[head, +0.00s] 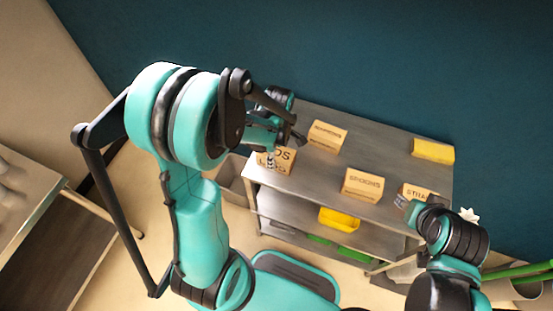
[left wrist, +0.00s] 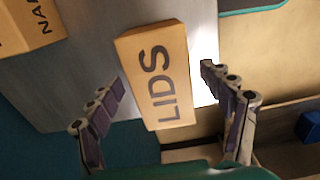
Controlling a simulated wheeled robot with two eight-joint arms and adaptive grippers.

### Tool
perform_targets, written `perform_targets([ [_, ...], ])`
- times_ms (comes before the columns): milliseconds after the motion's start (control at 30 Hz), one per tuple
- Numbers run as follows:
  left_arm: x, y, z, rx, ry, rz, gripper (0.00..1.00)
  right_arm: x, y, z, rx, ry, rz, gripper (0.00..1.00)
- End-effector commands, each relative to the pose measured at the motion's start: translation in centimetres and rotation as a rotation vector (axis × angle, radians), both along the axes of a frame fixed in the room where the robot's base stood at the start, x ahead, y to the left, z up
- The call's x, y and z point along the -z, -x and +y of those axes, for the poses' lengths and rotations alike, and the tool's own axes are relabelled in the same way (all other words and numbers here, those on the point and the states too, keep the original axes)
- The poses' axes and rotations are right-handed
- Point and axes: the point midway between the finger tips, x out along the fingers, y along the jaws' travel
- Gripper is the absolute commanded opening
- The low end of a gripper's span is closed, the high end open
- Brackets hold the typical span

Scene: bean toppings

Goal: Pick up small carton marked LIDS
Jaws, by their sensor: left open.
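The small carton marked LIDS (left wrist: 158,75) is a tan box on the metal cart top, near the cart's left end. It fills the middle of the left wrist view, between the spread fingers of my left gripper (left wrist: 165,105). The fingers are apart from its sides. In the head view the carton (head: 283,157) is partly hidden by my left gripper (head: 284,148), which is above it and open. My right arm is at the lower right of the head view; its gripper (head: 408,205) is by the carton marked STIRR, its fingers too unclear to judge.
The cart top (head: 330,170) also holds a napkins carton (head: 327,136), a spoons carton (head: 363,184), a carton marked STIRR (head: 416,192) and a yellow box (head: 433,151). A yellow bin (head: 339,219) sits on a lower shelf. A grey bin (head: 235,178) stands left of the cart.

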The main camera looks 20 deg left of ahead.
Motion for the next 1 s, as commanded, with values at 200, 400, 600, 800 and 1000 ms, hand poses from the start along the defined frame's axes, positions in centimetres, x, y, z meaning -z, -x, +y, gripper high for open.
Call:
perform_targets([
  [200, 0.1, 0.0, 0.0, 0.000, 0.000, 0.000, 0.80, 0.0, 0.0, 0.0, 0.000, 0.000, 0.000, 0.40],
  [400, 0.1, 0.0, 0.0, 0.000, 0.000, 0.000, 0.27, 0.0, 0.0, 0.0, 0.000, 0.000, 0.000, 0.40],
  [600, 0.1, 0.0, 0.0, 0.001, 0.000, 0.000, 0.22, 0.0, 0.0, 0.0, 0.000, 0.000, 0.000, 0.40],
  [800, -0.2, 0.0, 0.0, 0.001, 0.000, 0.000, 0.22, -0.2, 0.0, 0.0, 0.000, 0.000, 0.000, 0.40],
  [1000, -2.5, 0.0, 0.0, 0.001, 0.000, 0.000, 0.22, -1.3, 0.0, 0.0, 0.000, 0.000, 0.000, 0.40],
])
